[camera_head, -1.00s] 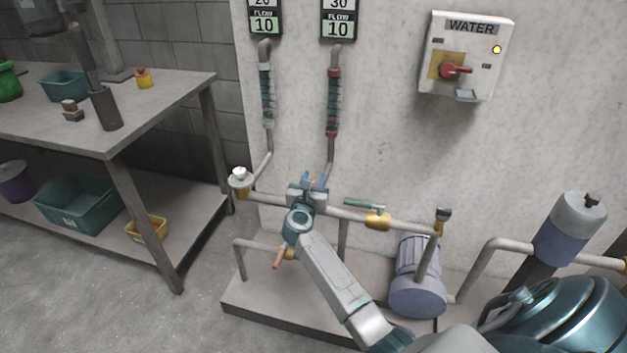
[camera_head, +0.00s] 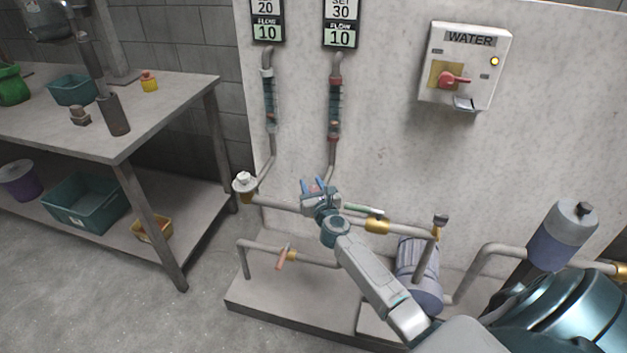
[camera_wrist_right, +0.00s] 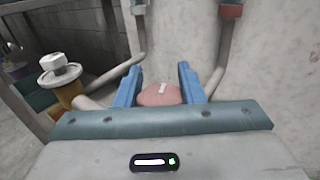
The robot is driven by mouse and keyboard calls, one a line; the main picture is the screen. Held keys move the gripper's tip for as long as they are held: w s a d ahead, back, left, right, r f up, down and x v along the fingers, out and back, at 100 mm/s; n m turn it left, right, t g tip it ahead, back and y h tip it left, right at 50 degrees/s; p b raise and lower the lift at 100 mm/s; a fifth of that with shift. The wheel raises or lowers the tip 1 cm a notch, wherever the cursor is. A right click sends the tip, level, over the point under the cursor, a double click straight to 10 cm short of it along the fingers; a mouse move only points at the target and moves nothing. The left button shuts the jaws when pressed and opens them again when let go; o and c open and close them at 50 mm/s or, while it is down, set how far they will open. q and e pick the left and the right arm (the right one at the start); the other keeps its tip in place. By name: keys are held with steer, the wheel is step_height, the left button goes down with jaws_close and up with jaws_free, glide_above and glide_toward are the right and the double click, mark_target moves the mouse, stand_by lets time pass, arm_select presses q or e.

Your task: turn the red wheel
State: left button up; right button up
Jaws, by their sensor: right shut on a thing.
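The red wheel (camera_wrist_right: 160,95), with a white mark on its top, sits between the two blue fingers of my right gripper (camera_wrist_right: 157,84) in the right wrist view. The fingers are shut on its sides. In the head view my right gripper (camera_head: 314,186) is at the pipe below the right-hand flow tube. It hides most of the wheel there, and only a little red shows between the fingers. The lower part of the wheel is hidden by the gripper body. My left gripper is not in view.
A white wheel (camera_head: 244,181) on a brass valve stands left of my gripper. A green-handled valve (camera_head: 365,209) is close on its right. An orange-handled tap (camera_head: 283,257) is below. The wall (camera_head: 390,150) rises behind, with a water switch box (camera_head: 465,66).

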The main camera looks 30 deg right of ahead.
steer(key=shift+r+n+y, duration=0.1)
steer(key=shift+n+y, duration=0.4)
steer(key=shift+y, duration=0.2)
steer(key=shift+n+t+y, duration=0.3)
steer(key=shift+n+y, duration=0.1)
steer(key=shift+y, duration=0.3)
steer(key=shift+a+n+y, duration=0.15)
steer(key=shift+n+y, duration=0.35)
steer(key=shift+y, duration=0.2)
steer(key=n+y+b, duration=0.1)
steer(key=n+y, duration=0.1)
steer(key=y, duration=0.1)
steer(key=n+y+b, duration=0.1)
steer(key=shift+a+f+y+b, duration=0.2)
steer(key=shift+a+y+b, duration=0.1)
steer(key=shift+y, duration=0.1)
steer(key=n+y+b, duration=0.1)
steer(key=n+g+y, duration=0.1)
steer(key=y, duration=0.1)
steer(key=shift+a+r+g+b, duration=0.1)
steer(key=shift+a+g+b, duration=0.05)
steer(key=shift+g+b, duration=0.2)
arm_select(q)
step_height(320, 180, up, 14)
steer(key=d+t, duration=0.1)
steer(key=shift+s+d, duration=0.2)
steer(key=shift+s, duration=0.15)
arm_select(e)
steer(key=o, duration=1)
